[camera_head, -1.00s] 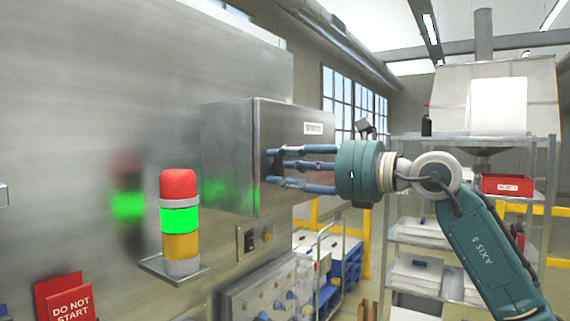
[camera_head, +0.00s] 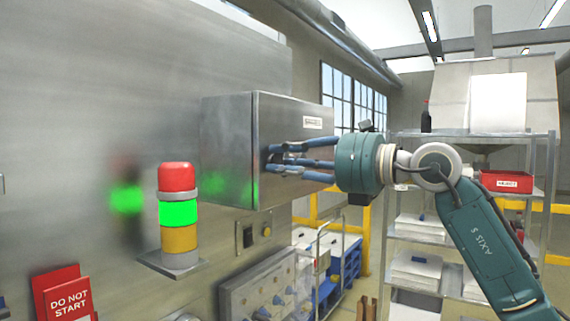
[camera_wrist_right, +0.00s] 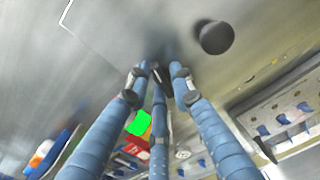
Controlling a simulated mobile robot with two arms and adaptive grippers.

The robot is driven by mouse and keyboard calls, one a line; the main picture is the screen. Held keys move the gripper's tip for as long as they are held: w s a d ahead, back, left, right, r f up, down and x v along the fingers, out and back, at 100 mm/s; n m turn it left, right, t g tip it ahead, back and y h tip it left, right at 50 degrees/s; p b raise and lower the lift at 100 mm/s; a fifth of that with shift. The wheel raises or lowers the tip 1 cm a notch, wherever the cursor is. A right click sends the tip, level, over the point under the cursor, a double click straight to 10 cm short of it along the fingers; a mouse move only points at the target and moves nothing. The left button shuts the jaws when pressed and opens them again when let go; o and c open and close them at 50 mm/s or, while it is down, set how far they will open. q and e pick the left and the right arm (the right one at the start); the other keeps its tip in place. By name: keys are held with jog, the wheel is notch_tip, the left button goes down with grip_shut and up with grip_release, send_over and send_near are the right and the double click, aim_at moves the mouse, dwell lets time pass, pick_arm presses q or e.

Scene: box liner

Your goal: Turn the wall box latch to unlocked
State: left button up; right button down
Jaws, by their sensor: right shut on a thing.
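The grey metal wall box (camera_head: 228,150) hangs on the steel wall, its door face turned toward my right arm. A small white label (camera_head: 312,123) is on that face. My right gripper (camera_head: 271,161) has its blue fingers closed together at the left part of the door face, shut on the latch, which they mostly hide. In the wrist view the fingertips (camera_wrist_right: 160,74) meet at a small dark part against the metal face. Whether the latch stands locked or unlocked cannot be read. My left gripper is in neither view.
A signal tower (camera_head: 178,212) with red, lit green and amber bands stands on a small shelf at the left. Below the box are a switch panel (camera_head: 254,233) and a board with blue parts (camera_head: 268,290). Metal shelving (camera_head: 470,138) with a red bin (camera_head: 505,182) stands at right.

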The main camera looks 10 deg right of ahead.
jog(key=m+b, duration=0.1)
jog(key=m, duration=0.2)
jog(key=shift+r+m, duration=0.1)
jog(key=shift+m, duration=0.3)
jog(key=m, duration=0.3)
jog(key=shift+d+r+m+b, duration=0.1)
jog(key=shift+m+b, duration=0.2)
jog(key=shift+b, duration=0.05)
jog(key=m+b, duration=0.1)
jog(key=m, duration=0.3)
jog(key=shift+w+d, duration=0.1)
jog(key=shift+d, duration=0.05)
jog(key=shift+r+m+b, duration=0.15)
jog(key=shift+m+b, duration=0.2)
jog(key=shift+m, duration=1.35)
jog(key=shift+d, duration=0.1)
jog(key=c, duration=1.9)
grip_release()
jog(key=shift+c, duration=0.2)
jog(key=shift+o, duration=1.1)
jog(key=shift+w, duration=0.1)
jog(key=shift+f, duration=0.25)
